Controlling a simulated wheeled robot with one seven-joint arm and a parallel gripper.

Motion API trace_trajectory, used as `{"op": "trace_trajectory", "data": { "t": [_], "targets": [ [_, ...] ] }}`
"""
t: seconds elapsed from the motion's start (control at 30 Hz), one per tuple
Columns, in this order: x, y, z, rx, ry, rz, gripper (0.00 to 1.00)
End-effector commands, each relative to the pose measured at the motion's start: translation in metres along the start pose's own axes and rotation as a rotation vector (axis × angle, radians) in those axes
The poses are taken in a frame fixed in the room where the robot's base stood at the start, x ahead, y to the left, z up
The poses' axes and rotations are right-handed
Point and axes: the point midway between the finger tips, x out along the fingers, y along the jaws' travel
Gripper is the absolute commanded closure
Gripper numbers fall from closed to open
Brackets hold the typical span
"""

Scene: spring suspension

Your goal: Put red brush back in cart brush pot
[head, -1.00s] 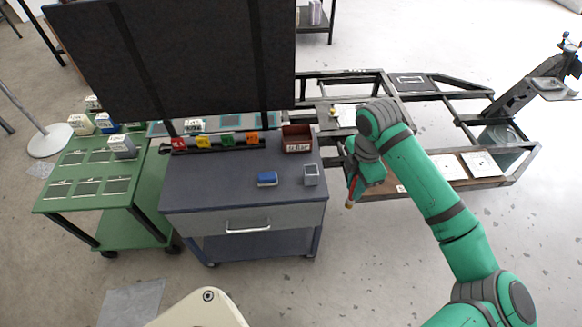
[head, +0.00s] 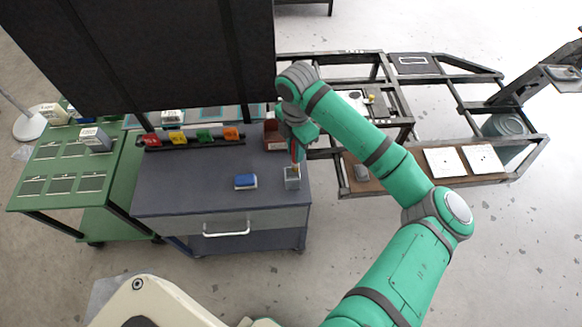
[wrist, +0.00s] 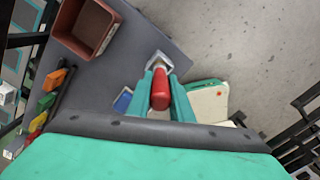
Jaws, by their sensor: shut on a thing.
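The red brush (head: 294,153) is held roughly upright in my gripper (head: 297,150), with its tan lower end pointing down. In the wrist view the red handle (wrist: 160,92) shows between the two green fingers (wrist: 160,84), which are shut on it. The small grey square brush pot (head: 292,182) stands near the right edge of the cart top. The brush's lower end is at the pot's rim in the head view; I cannot tell whether it is inside. The pot (wrist: 158,62) is partly hidden by the fingers and handle in the wrist view.
The grey-blue cart top (head: 190,190) holds a blue block (head: 245,181) left of the pot and a dark red bin (head: 271,139) behind it. Several coloured tags sit on a rack (head: 190,141) at the back. A black frame (head: 400,125) stands to the right.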

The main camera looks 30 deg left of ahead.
Motion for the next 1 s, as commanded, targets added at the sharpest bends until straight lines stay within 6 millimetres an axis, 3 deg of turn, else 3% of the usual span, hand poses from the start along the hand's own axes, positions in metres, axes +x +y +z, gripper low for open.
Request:
{"op": "trace_trajectory", "data": {
  "t": [0.1,0.3,0.6,0.83,0.87,0.9,1.0],
  "targets": [
    [0.021,0.002,-0.003,-0.005,0.001,-0.002,1.00],
    [0.040,0.008,-0.012,-0.023,0.004,-0.005,1.00],
    [0.073,0.001,-0.003,-0.003,0.003,-0.004,1.00],
    [0.075,-0.001,0.001,0.002,-0.003,-0.005,1.00],
    [0.075,-0.001,0.001,0.002,-0.003,-0.005,0.76],
    [0.075,-0.001,0.001,0.002,-0.003,-0.005,0.66],
    [0.074,0.000,0.000,0.001,-0.002,-0.003,0.62]
  ]
}}
